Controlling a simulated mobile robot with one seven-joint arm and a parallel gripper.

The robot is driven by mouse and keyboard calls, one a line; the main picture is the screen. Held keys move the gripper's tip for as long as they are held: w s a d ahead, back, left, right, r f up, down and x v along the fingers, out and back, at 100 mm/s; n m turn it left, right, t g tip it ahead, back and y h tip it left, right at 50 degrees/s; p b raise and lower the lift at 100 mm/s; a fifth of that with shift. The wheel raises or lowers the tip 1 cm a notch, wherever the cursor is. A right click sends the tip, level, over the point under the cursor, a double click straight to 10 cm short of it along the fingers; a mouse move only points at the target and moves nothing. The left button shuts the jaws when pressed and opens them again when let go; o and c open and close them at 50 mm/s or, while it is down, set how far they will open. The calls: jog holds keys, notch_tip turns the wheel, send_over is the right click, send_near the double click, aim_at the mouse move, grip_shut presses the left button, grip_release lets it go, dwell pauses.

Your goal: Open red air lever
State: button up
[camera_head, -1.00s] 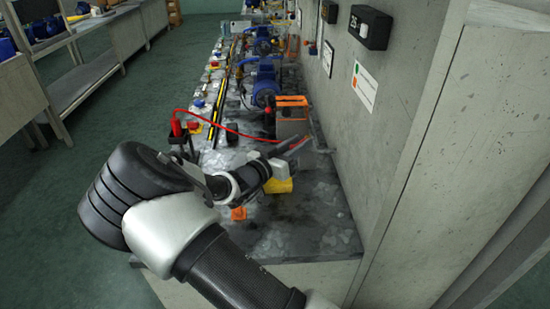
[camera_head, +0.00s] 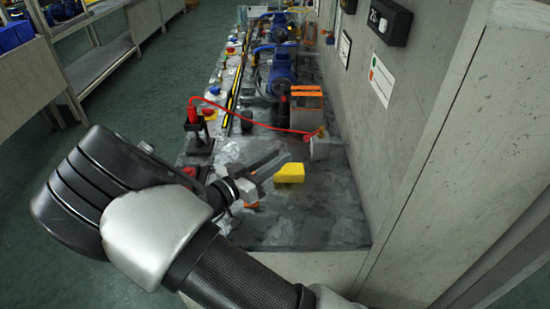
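A small red part (camera_head: 319,132), which looks like the red air lever, sits on a grey block (camera_head: 325,148) by the wall at the right of the bench. A red hose (camera_head: 262,125) runs to it from the left. The lever's exact angle is too small to tell. My gripper (camera_head: 283,154) is above the bench, left of and nearer than the grey block. It is apart from the lever. Its two dark fingers show a narrow gap with nothing seen between them.
A yellow block (camera_head: 290,173) lies on the bench just right of my gripper. An orange-handled box (camera_head: 306,104) and blue pumps (camera_head: 281,72) stand farther back. A red-topped device (camera_head: 194,114) stands at the left edge. The concrete wall (camera_head: 400,130) closes the right side. The front right bench top is clear.

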aim_at(314, 134)
jog(key=shift+c, duration=0.3)
jog(key=shift+w+d, duration=0.1)
jog(key=c, duration=0.3)
jog(key=w+d+y, duration=0.1)
jog(key=w+d+g+y, duration=0.1)
jog(key=w+y, duration=0.1)
jog(key=w+d+r+y+p, duration=0.1)
jog(key=w+y, duration=0.1)
jog(key=shift+w+d+g, duration=0.1)
jog(key=shift+w+g, duration=0.1)
jog(key=shift+g, duration=0.2)
grip_shut()
jog(key=s+d+r+g+y+p, duration=0.3)
jog(key=s+d+r+y+p, duration=0.15)
jog(key=d+r+y, duration=0.45)
jog(key=d+b+x, duration=0.1)
jog(key=b+x, duration=0.4)
jog(key=x, duration=0.5)
jog(key=shift+f+m+b, duration=0.3)
jog(key=shift+m+b, duration=0.05)
jog(key=shift+m, duration=0.05)
